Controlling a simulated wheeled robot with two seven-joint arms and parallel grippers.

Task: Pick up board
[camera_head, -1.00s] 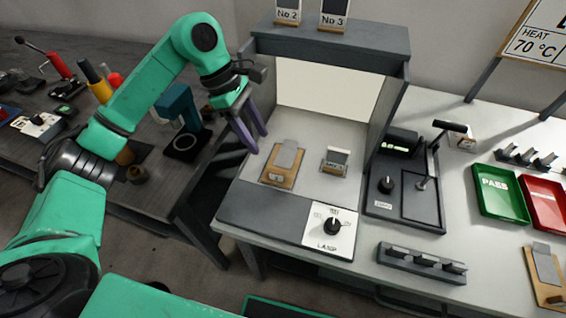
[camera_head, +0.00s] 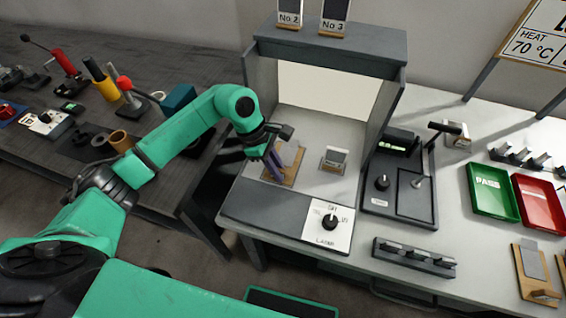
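A small wooden board (camera_head: 294,178) with a grey plate (camera_head: 292,153) on it lies on the pale floor of the booth, left of centre. My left gripper (camera_head: 275,168) reaches down from the left, its purple fingers at the board's left side and partly covering it. I cannot tell whether the fingers touch the board or how far apart they are. A similar wooden board with a grey plate (camera_head: 532,262) lies at the far right of the table. My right gripper is not in view.
The booth's side walls (camera_head: 382,112) and top shelf (camera_head: 335,42) surround the board. A small stand (camera_head: 335,158) is right of it. A lamp knob (camera_head: 329,222) sits in front. Green (camera_head: 492,192) and red (camera_head: 541,205) trays are at right.

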